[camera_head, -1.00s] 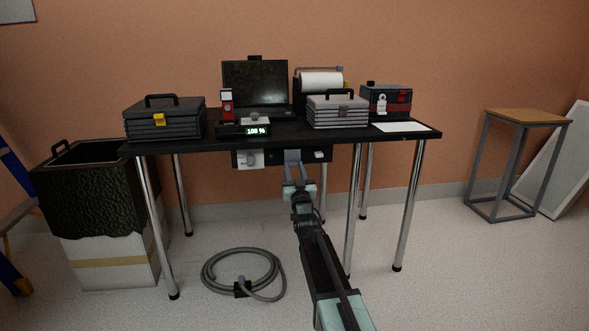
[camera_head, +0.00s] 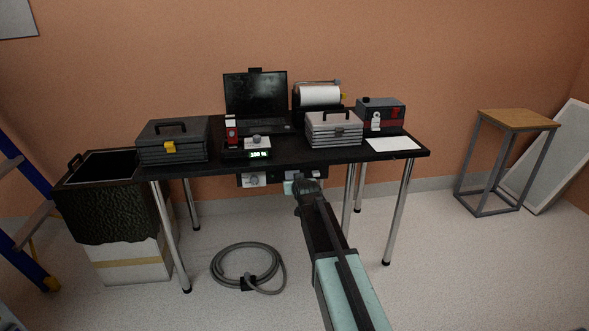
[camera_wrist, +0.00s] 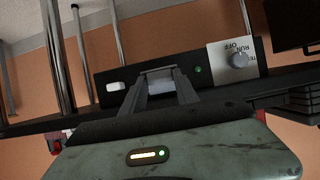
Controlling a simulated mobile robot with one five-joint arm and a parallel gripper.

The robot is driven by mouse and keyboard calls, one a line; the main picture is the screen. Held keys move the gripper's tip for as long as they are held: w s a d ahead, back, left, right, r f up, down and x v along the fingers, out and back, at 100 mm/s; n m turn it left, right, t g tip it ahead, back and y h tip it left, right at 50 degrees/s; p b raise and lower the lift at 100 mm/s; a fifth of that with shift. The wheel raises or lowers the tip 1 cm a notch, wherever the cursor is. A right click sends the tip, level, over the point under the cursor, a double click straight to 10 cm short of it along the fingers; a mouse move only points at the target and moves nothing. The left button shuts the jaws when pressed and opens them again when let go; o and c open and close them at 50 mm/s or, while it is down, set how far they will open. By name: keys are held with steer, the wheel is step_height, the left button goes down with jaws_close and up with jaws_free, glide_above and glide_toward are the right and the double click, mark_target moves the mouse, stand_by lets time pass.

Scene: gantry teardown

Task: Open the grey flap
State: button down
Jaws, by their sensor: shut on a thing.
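A black control panel (camera_wrist: 225,68) hangs under the table's front edge; the wrist view shows it upside down. The grey flap (camera_wrist: 158,73) is on the panel between the switch and the light. My gripper (camera_wrist: 159,84) is shut on the flap, its two fingers at the flap's sides. How far the flap has swung is hard to tell. In the head view the panel (camera_head: 254,180) is partly hidden by my arm, and the flap is hidden.
The black table (camera_head: 285,161) bears toolboxes, a laptop (camera_head: 256,92), a scale with a green display and a printer (camera_head: 318,95). A coiled hose (camera_head: 248,267) lies on the floor below. A large bin (camera_head: 108,195) stands left, a stool (camera_head: 517,119) right.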

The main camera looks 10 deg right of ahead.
steer(key=r+g+p, duration=0.1)
steer(key=g+p, duration=0.1)
steer(key=p, duration=0.2)
steer(key=r+g+p, duration=0.1)
steer(key=g+p, duration=0.1)
steer(key=p, duration=0.1)
steer(key=r+g+p, duration=0.2)
steer(key=p, duration=0.2)
steer(key=shift+w+r+p, duration=0.1)
steer(key=shift+w+p, duration=0.2)
steer(key=shift+p, duration=0.05)
steer(key=shift+g, duration=0.4)
steer(key=c, duration=0.9)
jaws_free()
